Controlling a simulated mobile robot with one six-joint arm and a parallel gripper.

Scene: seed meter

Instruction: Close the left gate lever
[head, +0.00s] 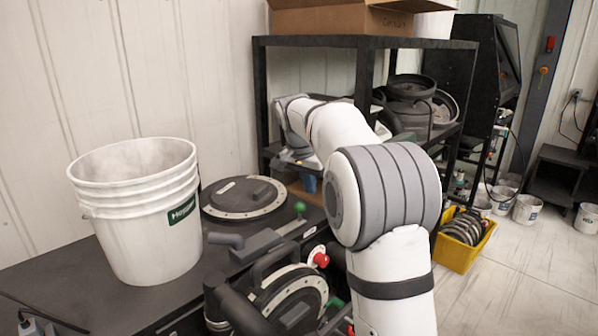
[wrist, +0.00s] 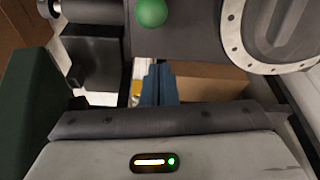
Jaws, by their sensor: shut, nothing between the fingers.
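A lever with a green ball knob (head: 300,208) stands on the dark bench in the head view, in front of the round plate. A green ball (wrist: 151,12) also shows at the top of the wrist view, just beyond my fingertips. No label tells which lever is the left gate lever. My gripper (wrist: 158,72) has blue fingers that are together and empty. They are apart from the green ball. In the head view my arm reaches over the bench, and only a bit of blue finger (head: 309,183) shows below the wrist.
A round plate with a pale rim (head: 243,198) lies behind the lever. A white bucket (head: 140,215) stands at left. A red knob (head: 321,260) and a second round unit (head: 295,290) are nearer. A black shelf (head: 262,95) stands behind my arm, and a yellow bin (head: 455,258) is on the floor.

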